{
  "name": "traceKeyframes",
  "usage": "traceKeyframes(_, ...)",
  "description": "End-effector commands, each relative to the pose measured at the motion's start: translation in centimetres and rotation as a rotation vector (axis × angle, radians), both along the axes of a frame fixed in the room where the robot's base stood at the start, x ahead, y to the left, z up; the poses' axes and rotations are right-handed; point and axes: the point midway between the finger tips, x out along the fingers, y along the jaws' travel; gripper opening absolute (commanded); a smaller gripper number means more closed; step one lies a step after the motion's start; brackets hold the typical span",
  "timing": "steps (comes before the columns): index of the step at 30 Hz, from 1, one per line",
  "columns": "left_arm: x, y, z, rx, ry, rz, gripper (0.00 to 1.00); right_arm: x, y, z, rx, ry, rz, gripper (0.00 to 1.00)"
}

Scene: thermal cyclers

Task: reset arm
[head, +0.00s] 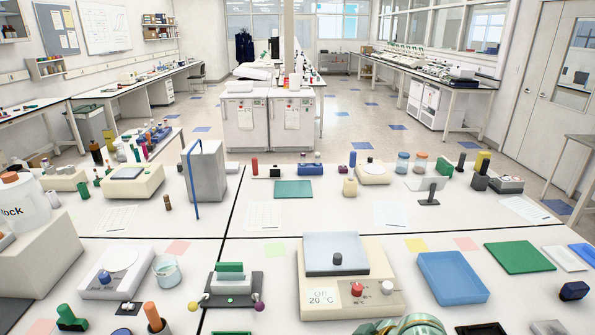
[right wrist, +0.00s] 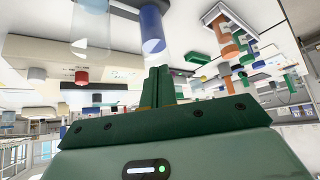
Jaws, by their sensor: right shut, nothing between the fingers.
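My right gripper (right wrist: 160,85) shows in the right wrist view, with its two green fingers together and nothing between them. That view looks upside down, with the bench and its objects hanging from the top. The fingers point toward a blue cylinder (right wrist: 154,28) and appear apart from it. In the head view a green and metallic rounded part, probably of my arm, shows at the bottom edge, right of the middle. My left gripper is in neither view.
A beige device (head: 318,298) reading "Off 20°C" stands on the front bench. A blue tray (head: 452,278) and a green mat (head: 520,258) lie to its right. A green-topped device (head: 231,287) stands to its left. A tall grey block (head: 207,172) stands farther back.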

Motion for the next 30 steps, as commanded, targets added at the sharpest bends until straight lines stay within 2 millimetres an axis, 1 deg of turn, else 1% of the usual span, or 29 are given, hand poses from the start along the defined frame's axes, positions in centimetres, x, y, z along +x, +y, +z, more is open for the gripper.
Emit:
traceKeyframes(1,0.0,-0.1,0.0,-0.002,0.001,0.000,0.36,-1.7,-0.2,-0.4,-0.028,-0.033,-0.009,0.00)
traceKeyframes(2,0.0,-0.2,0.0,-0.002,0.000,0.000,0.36,-2.5,-0.7,-0.5,-0.060,-0.060,-0.021,0.00)
traceKeyframes(5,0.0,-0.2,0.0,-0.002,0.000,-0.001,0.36,-5.2,-3.5,-0.6,-0.182,-0.134,-0.086,0.00)
traceKeyframes(8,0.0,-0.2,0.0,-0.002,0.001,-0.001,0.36,-7.7,-7.1,-0.2,-0.312,-0.175,-0.162,0.00)
traceKeyframes(12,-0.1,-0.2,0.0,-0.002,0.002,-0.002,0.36,-11.3,-11.9,0.7,-0.485,-0.188,-0.258,0.00)
traceKeyframes(15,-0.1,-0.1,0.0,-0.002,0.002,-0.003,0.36,-13.6,-14.9,1.5,-0.598,-0.180,-0.311,0.00)
traceKeyframes(20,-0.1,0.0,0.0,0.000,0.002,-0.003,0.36,-17.4,-19.2,3.1,-0.764,-0.153,-0.383,0.00)
traceKeyframes(21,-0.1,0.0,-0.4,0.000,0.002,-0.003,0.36,-17.0,-18.9,1.3,-0.756,-0.143,-0.372,0.00)
traceKeyframes(23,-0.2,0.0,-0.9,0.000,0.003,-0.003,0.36,-16.6,-18.4,-1.1,-0.737,-0.125,-0.359,0.00)
traceKeyframes(24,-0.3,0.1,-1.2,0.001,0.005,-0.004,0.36,-16.5,-18.2,-2.7,-0.725,-0.113,-0.352,0.00)
traceKeyframes(26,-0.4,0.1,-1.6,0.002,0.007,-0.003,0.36,-16.3,-17.7,-5.1,-0.707,-0.093,-0.342,0.00)
traceKeyframes(27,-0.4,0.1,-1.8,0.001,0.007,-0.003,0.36,-16.3,-17.5,-6.7,-0.693,-0.080,-0.335,0.00)
traceKeyframes(29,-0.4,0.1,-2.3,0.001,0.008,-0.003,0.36,-16.4,-17.0,-9.4,-0.672,-0.058,-0.327,0.00)
traceKeyframes(30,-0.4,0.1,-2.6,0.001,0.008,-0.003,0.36,-16.5,-16.7,-11.3,-0.658,-0.041,-0.320,0.00)
